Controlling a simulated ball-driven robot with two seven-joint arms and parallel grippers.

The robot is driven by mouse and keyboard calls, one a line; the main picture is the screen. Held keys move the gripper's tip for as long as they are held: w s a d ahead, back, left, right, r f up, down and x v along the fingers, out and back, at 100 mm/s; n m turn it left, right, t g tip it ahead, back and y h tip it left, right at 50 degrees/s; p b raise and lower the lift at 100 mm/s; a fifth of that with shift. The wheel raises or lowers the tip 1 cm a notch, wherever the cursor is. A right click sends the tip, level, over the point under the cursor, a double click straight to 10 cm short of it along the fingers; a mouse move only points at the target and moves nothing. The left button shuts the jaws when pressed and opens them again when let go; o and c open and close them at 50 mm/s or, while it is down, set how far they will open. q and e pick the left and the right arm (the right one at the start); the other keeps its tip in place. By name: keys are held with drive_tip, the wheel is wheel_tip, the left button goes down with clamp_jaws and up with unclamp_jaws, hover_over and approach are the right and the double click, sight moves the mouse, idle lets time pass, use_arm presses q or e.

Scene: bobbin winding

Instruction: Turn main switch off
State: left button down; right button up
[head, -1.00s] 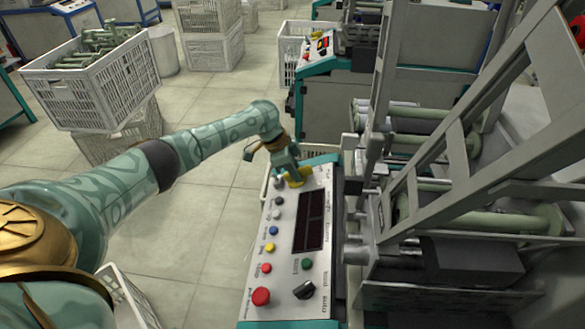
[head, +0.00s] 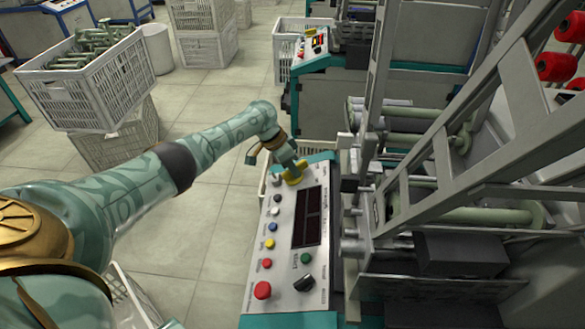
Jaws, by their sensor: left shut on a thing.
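The control panel (head: 274,275) of the winding machine lies in the middle of the head view, with several coloured buttons in a row, a dark display and a black selector knob (head: 304,283). My right gripper is not in view.
A red button (head: 262,290) stands at the panel's near end. The machine's grey frame (head: 455,165) with rollers rises close on the right. A white crate (head: 95,85) of bobbins stands at the upper left. The tiled floor (head: 200,235) left of the panel is mostly clear.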

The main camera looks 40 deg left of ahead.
use_arm(q)
drive_tip(key=c, duration=1.4)
unclamp_jaws()
drive_tip(key=shift+o, duration=0.2)
